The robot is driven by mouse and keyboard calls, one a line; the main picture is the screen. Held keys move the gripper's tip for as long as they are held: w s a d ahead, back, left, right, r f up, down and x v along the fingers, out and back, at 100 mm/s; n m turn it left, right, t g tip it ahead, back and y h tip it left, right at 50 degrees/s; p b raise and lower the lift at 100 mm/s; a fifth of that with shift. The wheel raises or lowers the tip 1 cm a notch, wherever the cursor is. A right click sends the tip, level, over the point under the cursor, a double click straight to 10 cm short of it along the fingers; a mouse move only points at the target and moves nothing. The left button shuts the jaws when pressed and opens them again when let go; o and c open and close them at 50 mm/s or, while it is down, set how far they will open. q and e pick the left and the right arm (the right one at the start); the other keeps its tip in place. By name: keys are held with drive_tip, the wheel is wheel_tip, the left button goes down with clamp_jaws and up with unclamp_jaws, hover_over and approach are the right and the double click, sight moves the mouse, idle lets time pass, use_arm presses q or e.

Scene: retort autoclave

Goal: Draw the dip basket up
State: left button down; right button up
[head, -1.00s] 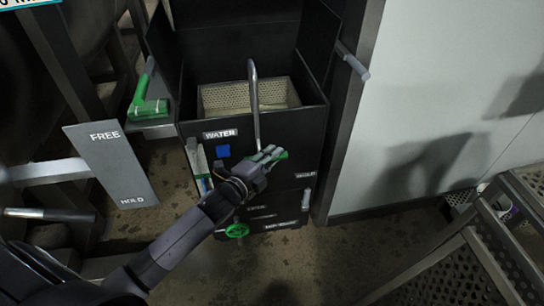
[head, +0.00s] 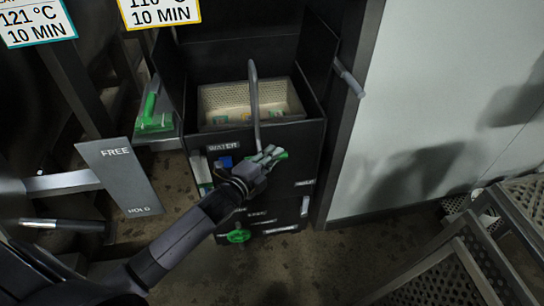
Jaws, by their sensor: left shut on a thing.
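The dip basket (head: 225,97) is a pale perforated box inside the black tank (head: 265,136) marked WATER. Small coloured items show in it, too small to name. Its grey hooked rod (head: 254,95) rises from the basket, bends over and comes down outside the tank's front wall to a green grip (head: 283,155). My left gripper (head: 268,160) is shut on this grip, in front of the tank. The lower part of the basket is hidden by the front wall. My right gripper is not in view.
A grey FREE/HOLD plate (head: 120,178) and a green-handled tool (head: 153,112) are left of the tank. A green knob (head: 238,236) is low on the front. A perforated metal crate (head: 470,262) stands at lower right. A pale wall (head: 450,110) borders the right.

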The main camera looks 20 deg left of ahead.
use_arm(q)
drive_tip(key=shift+w+a+r, duration=0.1)
drive_tip(key=shift+w+r, duration=0.1)
drive_tip(key=shift+r, duration=0.35)
drive_tip(key=c, duration=1.7)
unclamp_jaws()
drive_tip(key=shift+o, duration=1.1)
drive_tip(key=shift+f, duration=0.15)
drive_tip(key=shift+s, duration=0.1)
drive_tip(key=shift+s+f, duration=0.1)
drive_tip(key=shift+f, duration=0.05)
drive_tip(key=v, duration=1.2)
